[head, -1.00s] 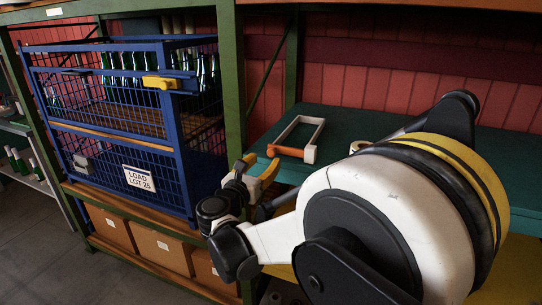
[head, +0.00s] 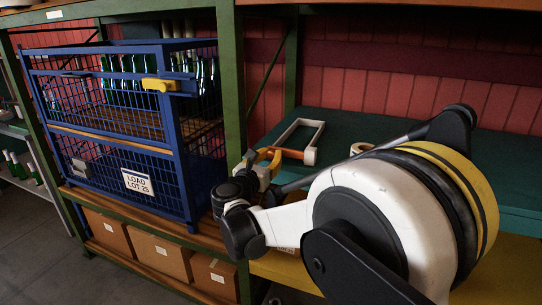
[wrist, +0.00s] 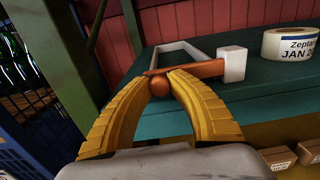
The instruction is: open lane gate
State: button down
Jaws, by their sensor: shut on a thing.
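An orange-brown bar (wrist: 205,69) crosses the near end of a pale U-shaped frame (wrist: 172,50) on the teal surface. It meets a white block (wrist: 232,64) at its right end. A round copper-coloured knob (wrist: 160,85) sits near its left end. In the wrist view, the yellow fingertips of my gripper (wrist: 168,80) are closed around the knob. In the head view, my gripper (head: 264,157) is at the left end of the bar (head: 293,153), and the frame (head: 300,128) lies behind it. My fingers partly hide the knob and the bar's left end.
A blue wire cage (head: 118,139) with a yellow latch (head: 160,84) and green bottles stands on the left shelf. A green post (head: 232,90) rises close to my gripper's left. A labelled tape roll (wrist: 290,46) is on the teal surface (wrist: 245,97). Cardboard boxes (head: 160,255) sit below.

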jog(key=shift+r, duration=0.15)
jog(key=r+m+p, duration=0.2)
jog(key=r+m, duration=0.1)
jog(key=shift+s+d+p, duration=0.1)
jog(key=shift+d+p, duration=0.1)
jog(key=shift+p, duration=0.2)
jog(key=s+d+r+m+p, duration=0.3)
jog(key=d+r+m+p, duration=0.3)
jog(key=m, duration=0.9)
jog(key=shift+s+d+r, duration=0.3)
jog(key=shift+d+r, duration=0.4)
jog(key=shift+d, duration=1.2)
jog(key=c, duration=1.2)
grip_release()
